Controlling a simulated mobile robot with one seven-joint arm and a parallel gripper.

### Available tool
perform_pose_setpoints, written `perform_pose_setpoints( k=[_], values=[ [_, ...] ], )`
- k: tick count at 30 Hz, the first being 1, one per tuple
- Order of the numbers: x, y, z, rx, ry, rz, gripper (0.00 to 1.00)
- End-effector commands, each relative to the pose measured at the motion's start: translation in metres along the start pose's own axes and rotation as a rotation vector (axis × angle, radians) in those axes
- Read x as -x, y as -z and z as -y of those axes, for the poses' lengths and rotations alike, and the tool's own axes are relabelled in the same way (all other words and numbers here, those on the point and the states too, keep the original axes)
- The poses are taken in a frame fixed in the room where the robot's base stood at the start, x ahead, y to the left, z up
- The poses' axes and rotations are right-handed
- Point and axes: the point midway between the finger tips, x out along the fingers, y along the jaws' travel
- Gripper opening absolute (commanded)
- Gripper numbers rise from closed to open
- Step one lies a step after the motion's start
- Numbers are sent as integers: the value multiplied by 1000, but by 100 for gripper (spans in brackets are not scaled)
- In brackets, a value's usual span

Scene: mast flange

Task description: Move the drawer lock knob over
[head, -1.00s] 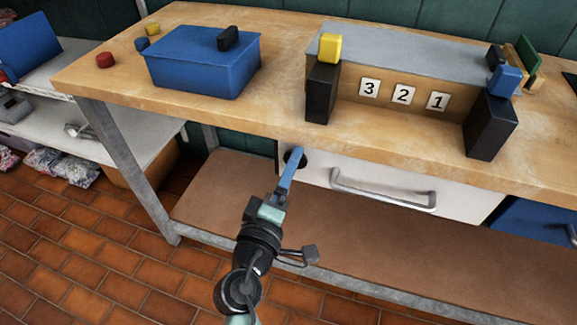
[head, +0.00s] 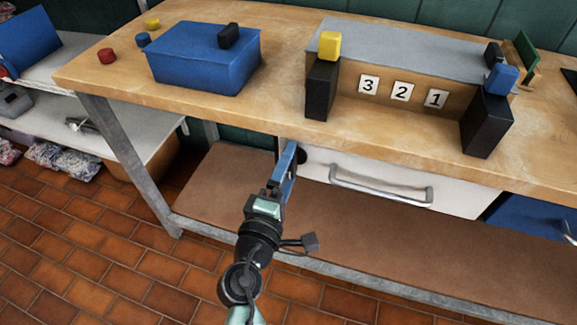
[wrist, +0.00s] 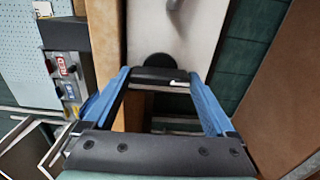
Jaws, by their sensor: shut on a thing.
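The drawer lock knob (wrist: 158,76) is a black bar with a small white mark in the wrist view. It stands in front of a round black plate (wrist: 158,60) on the white drawer front (wrist: 195,35). My gripper (wrist: 162,78) has its two blue fingers shut on the bar's two ends. In the head view my gripper (head: 290,150) reaches the left end of the white drawer (head: 330,185), just under the tabletop edge. There the fingers hide most of the knob, and only a dark patch shows beside them.
The drawer's bar handle (head: 382,188) is right of my gripper. The wooden bench top (head: 240,120) overhangs above it. A brown lower shelf (head: 350,225) lies below, bare. A blue box (head: 205,65) and a rack with number cards (head: 403,90) stand on top.

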Motion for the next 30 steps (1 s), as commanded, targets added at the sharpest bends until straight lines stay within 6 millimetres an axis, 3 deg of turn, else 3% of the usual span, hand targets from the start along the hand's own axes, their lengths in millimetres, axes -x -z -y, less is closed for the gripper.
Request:
perform_pose_setpoints(
  k=[1, 2, 3, 20, 30],
  values=[
    [0, -1, 1, 6, 0, 1, 34],
    [0, -1, 1, 6, 0, 1, 92],
    [0, -1, 0, 6, 0, 2, 99],
    [0, 0, 0, -36, -2, 1, 100],
    [0, -1, 2, -480, -5, 2, 100]
  ],
)
